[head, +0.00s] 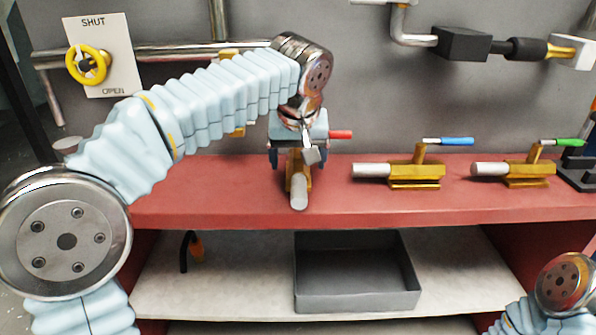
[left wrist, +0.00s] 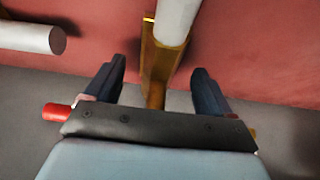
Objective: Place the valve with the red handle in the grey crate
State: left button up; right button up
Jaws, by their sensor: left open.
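The valve with the red handle (head: 341,134) has a brass body (head: 292,183) and a pale pipe end (head: 299,198). It lies on the red bench top, pipe end toward me. My left gripper (head: 300,160) is over it from above, fingers open. In the left wrist view the brass body (left wrist: 157,68) lies between the two open fingers (left wrist: 160,78), with gaps at both sides. The red handle (left wrist: 56,112) sticks out beside the gripper's palm, which hides its rest. The grey crate (head: 360,302) stands empty on the lower shelf. My right gripper is out of view.
A blue-handled valve (head: 415,174) and a green-handled valve (head: 528,173) lie to the right on the bench (head: 240,205). Pipes and a yellow handwheel (head: 88,65) are on the back wall.

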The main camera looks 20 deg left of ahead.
pick_arm(q)
jog(key=shift+w+f, duration=0.25)
jog(key=shift+f, duration=0.4)
jog(key=shift+r, duration=0.1)
grip_shut()
